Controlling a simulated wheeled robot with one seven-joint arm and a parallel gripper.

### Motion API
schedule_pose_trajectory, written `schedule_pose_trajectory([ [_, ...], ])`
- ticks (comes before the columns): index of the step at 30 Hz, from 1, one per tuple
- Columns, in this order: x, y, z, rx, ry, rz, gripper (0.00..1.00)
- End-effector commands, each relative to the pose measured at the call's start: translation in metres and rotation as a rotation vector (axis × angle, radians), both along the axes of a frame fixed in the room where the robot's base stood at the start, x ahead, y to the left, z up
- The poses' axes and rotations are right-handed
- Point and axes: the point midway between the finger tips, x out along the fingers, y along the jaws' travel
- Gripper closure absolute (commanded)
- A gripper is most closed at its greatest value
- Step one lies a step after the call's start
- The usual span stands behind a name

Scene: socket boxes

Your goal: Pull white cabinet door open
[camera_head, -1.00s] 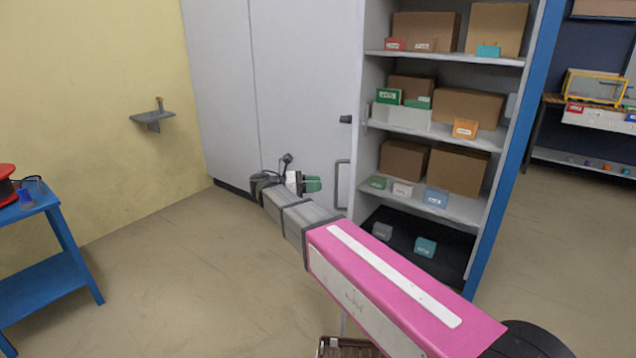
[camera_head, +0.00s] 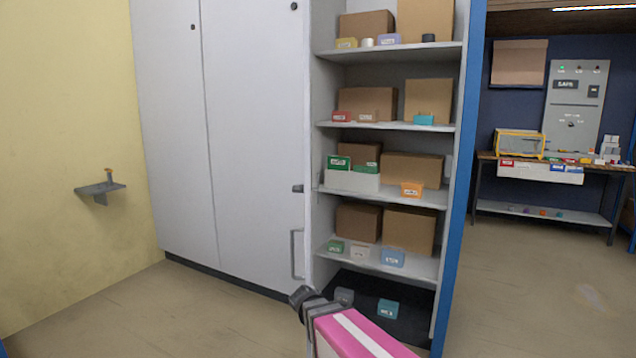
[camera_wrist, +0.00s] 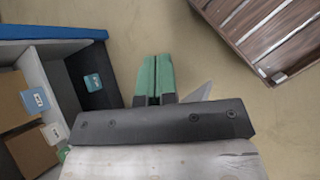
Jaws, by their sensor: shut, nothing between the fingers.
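The white cabinet door (camera_head: 255,130) in the head view stands flush with the white panel on its left and looks closed. A grey bar handle (camera_head: 297,254) is low on its right edge, with a small dark latch (camera_head: 298,188) above it. My gripper shows in the wrist view, where its green fingers (camera_wrist: 153,78) are together with nothing between them, over bare floor beside the shelf unit. In the head view my arm's dark end is just below the handle and apart from it; the fingers are hidden there. The handle is not seen in the wrist view.
An open shelf unit (camera_head: 388,127) with cardboard boxes and small labelled bins adjoins the door on the right, edged by a blue post (camera_head: 460,170). A slatted brown wooden crate (camera_wrist: 265,30) is on the floor. A wall shelf (camera_head: 100,188) is at left. Floor before the doors is clear.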

Motion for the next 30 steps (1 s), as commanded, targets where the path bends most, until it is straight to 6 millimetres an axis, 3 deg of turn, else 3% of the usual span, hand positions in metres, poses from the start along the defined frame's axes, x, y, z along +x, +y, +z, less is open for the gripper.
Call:
schedule_pose_trajectory([
  [1, -0.004, -0.009, -0.004, 0.042, -0.024, -0.041, 1.00],
  [11, 0.001, -0.025, -0.018, 0.306, -0.110, -0.242, 1.00],
  [17, 0.039, -0.008, 0.004, 0.539, -0.050, -0.250, 1.00],
  [23, 0.085, 0.007, 0.048, 0.850, -0.016, -0.219, 1.00],
  [26, 0.115, 0.013, 0.084, 1.049, -0.019, -0.171, 1.00],
  [30, 0.156, 0.014, 0.150, 1.329, -0.057, -0.067, 1.00],
])
